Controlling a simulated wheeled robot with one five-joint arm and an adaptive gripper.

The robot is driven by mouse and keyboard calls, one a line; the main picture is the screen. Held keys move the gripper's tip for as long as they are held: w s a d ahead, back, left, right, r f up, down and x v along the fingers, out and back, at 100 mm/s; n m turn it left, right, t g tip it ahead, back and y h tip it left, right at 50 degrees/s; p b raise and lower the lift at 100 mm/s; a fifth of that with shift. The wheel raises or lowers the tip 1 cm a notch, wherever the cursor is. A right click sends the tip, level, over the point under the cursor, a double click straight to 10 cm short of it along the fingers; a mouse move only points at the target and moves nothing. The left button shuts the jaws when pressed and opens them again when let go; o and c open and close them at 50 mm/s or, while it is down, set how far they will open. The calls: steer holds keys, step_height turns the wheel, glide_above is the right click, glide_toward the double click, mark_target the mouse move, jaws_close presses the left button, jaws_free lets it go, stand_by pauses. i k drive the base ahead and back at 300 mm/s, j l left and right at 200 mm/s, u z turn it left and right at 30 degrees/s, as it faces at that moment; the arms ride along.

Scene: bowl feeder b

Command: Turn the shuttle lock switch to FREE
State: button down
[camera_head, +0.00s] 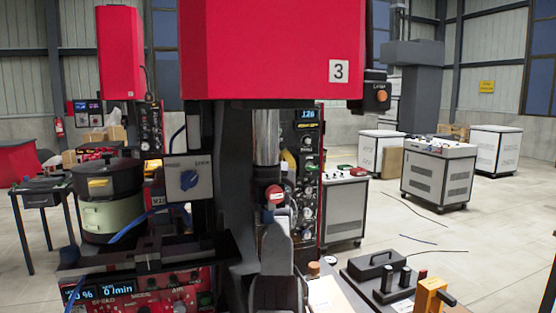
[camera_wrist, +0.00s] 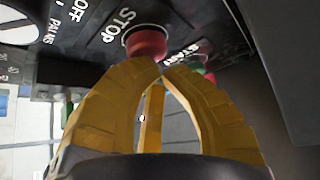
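The switch is not in the wrist view. I cannot make out my gripper for certain in the head view.
A red STOP button (camera_wrist: 146,42) lies just beyond my fingertips on a dark panel (camera_wrist: 85,45); contact cannot be told. A green button (camera_wrist: 210,78) is to the right. A green-and-black bowl feeder (camera_head: 108,200) stands left of the switch. The floor at right (camera_head: 400,215) is mostly clear.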

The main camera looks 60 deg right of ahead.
mark_target(189, 178)
steer(key=k, duration=1)
